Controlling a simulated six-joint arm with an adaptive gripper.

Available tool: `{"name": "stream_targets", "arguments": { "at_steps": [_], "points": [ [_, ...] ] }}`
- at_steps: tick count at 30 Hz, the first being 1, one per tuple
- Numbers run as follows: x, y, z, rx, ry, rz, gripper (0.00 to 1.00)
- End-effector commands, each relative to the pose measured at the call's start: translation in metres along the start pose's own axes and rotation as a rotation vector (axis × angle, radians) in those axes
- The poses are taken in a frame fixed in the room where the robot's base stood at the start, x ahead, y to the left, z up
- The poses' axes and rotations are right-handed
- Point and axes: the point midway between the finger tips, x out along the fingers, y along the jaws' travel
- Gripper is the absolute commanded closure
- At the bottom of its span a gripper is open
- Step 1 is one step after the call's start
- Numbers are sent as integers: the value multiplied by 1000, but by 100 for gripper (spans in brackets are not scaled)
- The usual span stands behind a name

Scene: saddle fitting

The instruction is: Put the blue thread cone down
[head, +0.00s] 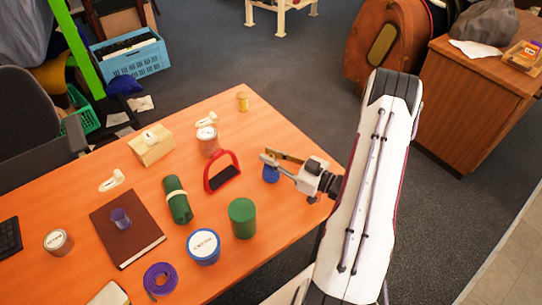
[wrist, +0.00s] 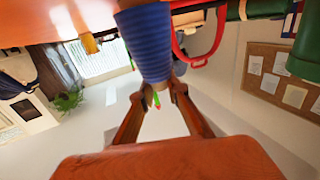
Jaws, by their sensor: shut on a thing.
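The blue thread cone (head: 271,174) is between the fingertips of my gripper (head: 275,163), near the right edge of the orange table. In the wrist view the cone (wrist: 147,45) is ribbed, with its narrower brownish end between the two fingertips (wrist: 168,92). My gripper is shut on it. The wrist picture appears upside down, with the table (wrist: 50,20) along its top and the cone's wide end towards it. I cannot tell whether the cone touches the table.
A red stirrup-like frame (head: 222,172) stands just left of the cone. A brown tin (head: 208,141) is behind. Bare table lies right of the green cylinder.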

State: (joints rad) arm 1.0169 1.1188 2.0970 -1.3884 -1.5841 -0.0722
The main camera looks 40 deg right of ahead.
Motion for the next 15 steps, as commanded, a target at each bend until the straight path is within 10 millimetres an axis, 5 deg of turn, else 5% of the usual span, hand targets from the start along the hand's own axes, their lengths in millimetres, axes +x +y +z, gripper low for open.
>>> {"name": "stream_targets", "arguments": {
  "at_steps": [9,10,11,15],
  "points": [
    [0,0,2,1,0,0,100],
    [0,0,2,1,0,0,80],
    [0,0,2,0,0,0,72],
    [0,0,2,0,0,0,68]
  ]
}}
